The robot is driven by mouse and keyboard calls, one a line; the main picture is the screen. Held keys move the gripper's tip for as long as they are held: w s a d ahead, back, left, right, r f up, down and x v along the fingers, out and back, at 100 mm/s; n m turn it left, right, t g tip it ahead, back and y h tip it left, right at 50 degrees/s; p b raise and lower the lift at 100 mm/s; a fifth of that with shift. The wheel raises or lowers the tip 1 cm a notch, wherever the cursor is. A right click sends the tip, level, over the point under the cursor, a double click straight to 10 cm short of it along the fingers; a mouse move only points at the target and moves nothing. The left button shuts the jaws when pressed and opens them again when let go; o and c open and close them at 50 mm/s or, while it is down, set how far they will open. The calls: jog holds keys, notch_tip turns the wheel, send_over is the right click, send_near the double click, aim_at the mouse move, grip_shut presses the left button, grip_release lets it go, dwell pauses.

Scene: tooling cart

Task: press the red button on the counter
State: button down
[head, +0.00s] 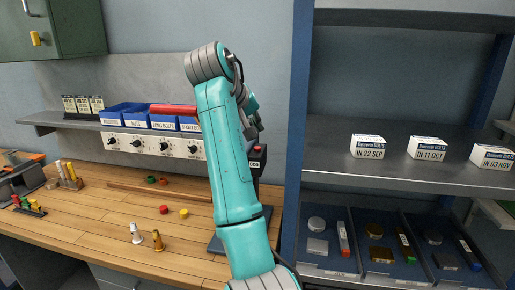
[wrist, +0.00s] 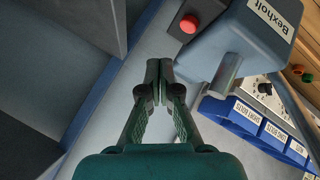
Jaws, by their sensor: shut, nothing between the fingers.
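The red button (wrist: 189,24) shows in the wrist view on a dark mount at the side of a blue-grey machine head (wrist: 235,45) labelled Bexholt. In the head view a small red spot (head: 257,148) shows on the dark machine standing on the wooden counter (head: 105,215); my arm hides much of this machine. My gripper (wrist: 158,70) is shut and empty. In the wrist view its fingertips lie below and left of the button, apart from it in the picture; the depth gap is hard to tell. In the head view my gripper is mostly hidden behind my arm.
Blue bins (head: 163,121) stand on a shelf above a row of dials (head: 164,147). Small red (head: 164,209) and yellow (head: 184,212) pieces lie on the counter. A blue upright (head: 297,110) and shelves (head: 400,165) with boxes stand at the right.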

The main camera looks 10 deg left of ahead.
jog(key=shift+r, duration=1.1)
